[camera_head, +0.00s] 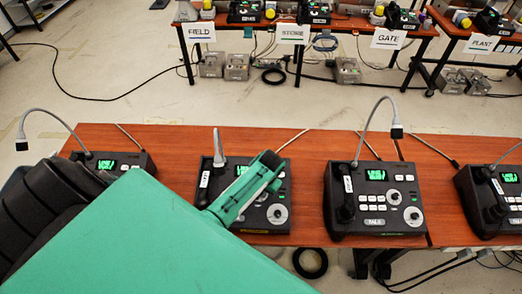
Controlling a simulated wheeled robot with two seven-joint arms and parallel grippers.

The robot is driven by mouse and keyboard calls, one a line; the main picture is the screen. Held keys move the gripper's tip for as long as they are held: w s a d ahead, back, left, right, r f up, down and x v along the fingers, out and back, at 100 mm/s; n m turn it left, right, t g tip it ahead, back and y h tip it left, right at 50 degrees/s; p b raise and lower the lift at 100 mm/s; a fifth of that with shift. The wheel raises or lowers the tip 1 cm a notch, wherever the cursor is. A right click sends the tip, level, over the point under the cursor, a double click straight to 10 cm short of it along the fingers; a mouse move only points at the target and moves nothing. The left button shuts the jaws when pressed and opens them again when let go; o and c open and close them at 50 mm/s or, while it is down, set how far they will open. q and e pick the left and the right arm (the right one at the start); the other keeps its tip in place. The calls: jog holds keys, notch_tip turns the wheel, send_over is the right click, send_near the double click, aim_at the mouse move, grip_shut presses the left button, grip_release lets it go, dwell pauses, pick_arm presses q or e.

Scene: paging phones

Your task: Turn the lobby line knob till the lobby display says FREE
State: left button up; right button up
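Several black desk phones with lit green displays stand in a row on the brown table. The second phone (279,214) has a silver knob (277,214), and its display (242,170) is partly covered. The third phone (372,206) shows its display (376,175) and knob (413,216) clearly. The first phone (137,161) is largely hidden. The fourth (490,204) is cut by the right edge. I cannot read which is the lobby line or any display's word. My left gripper (258,182), green, is over the second phone; its opening is unclear. My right gripper is out of view.
The brown table (305,162) has bare wood behind the phones. Gooseneck microphones (395,130) rise from them. Cables lie on the floor.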

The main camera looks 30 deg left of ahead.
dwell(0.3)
pick_arm(q)
jog(key=o, duration=1)
jog(key=shift+r, duration=0.1)
notch_tip(320, 180, up, 14)
jog(key=d+b, duration=0.2)
jog(key=b, duration=0.1)
jog(key=shift+w+d+f+b, duration=0.2)
jog(key=shift+w+f+b, duration=0.05)
jog(key=shift+b, duration=0.1)
jog(key=shift+f, duration=0.1)
